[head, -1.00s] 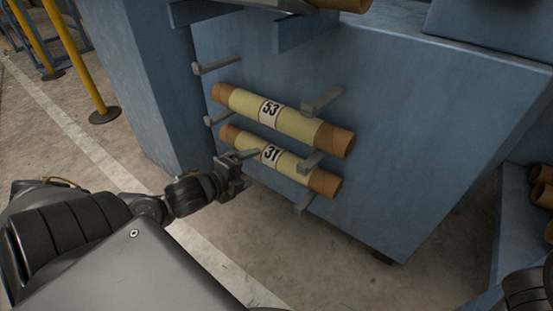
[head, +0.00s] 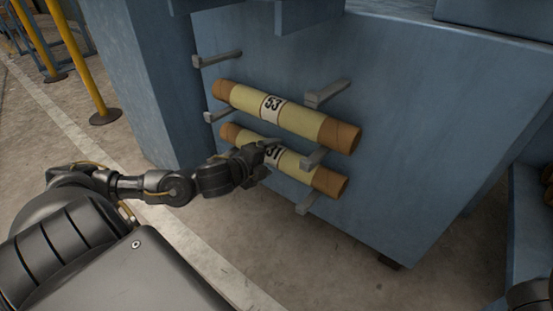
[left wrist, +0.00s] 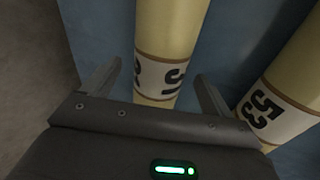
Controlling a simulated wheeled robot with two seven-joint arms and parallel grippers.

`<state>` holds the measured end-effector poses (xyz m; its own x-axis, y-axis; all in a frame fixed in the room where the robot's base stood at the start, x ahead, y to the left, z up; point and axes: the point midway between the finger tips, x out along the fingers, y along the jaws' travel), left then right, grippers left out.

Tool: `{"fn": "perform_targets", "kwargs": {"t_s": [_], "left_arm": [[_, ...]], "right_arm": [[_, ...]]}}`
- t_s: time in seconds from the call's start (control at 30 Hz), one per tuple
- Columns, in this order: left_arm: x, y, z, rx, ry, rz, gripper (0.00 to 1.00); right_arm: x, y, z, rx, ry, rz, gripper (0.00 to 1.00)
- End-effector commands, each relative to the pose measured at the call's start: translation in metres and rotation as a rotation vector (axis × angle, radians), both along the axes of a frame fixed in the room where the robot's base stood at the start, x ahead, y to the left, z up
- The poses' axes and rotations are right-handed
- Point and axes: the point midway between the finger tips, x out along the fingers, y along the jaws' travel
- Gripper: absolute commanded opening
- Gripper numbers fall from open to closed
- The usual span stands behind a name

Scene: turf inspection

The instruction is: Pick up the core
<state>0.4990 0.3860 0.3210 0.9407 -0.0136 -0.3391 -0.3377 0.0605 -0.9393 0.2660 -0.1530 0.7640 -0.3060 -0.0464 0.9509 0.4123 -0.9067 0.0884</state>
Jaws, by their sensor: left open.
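Two yellow cores with brown ends lie tilted, one above the other, on grey pegs on a blue panel. The upper core, labelled 53 (head: 306,120), also shows in the left wrist view (left wrist: 291,85).
Grey pegs (head: 327,94) stick out of the blue panel (head: 420,120) near the cores. A yellow post (head: 85,65) stands on the floor at the left. Bare floor (head: 300,235) lies below the cores.

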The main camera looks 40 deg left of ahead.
Motion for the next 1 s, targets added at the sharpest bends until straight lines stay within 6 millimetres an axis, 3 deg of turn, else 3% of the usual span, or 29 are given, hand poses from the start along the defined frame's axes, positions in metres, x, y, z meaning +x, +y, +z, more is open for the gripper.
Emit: {"fn": "perform_targets", "kwargs": {"t_s": [0.2,0.47,0.93,1.0], "left_arm": [[0.018,0.0,-0.007,-0.001,-0.002,0.0,0.86],[0.02,-0.001,-0.007,-0.001,0.001,-0.001,0.86],[0.019,0.0,-0.007,0.0,0.001,-0.001,0.27],[0.02,0.0,-0.006,-0.001,-0.002,-0.001,0.24]], "right_arm": [[0.001,-0.001,-0.007,0.004,0.002,0.0,0.84],[0.0,-0.001,-0.006,0.004,0.001,0.0,0.84],[0.0,-0.001,-0.005,0.004,-0.005,0.0,0.84],[0.0,-0.001,-0.005,0.003,-0.004,0.0,0.84]]}}
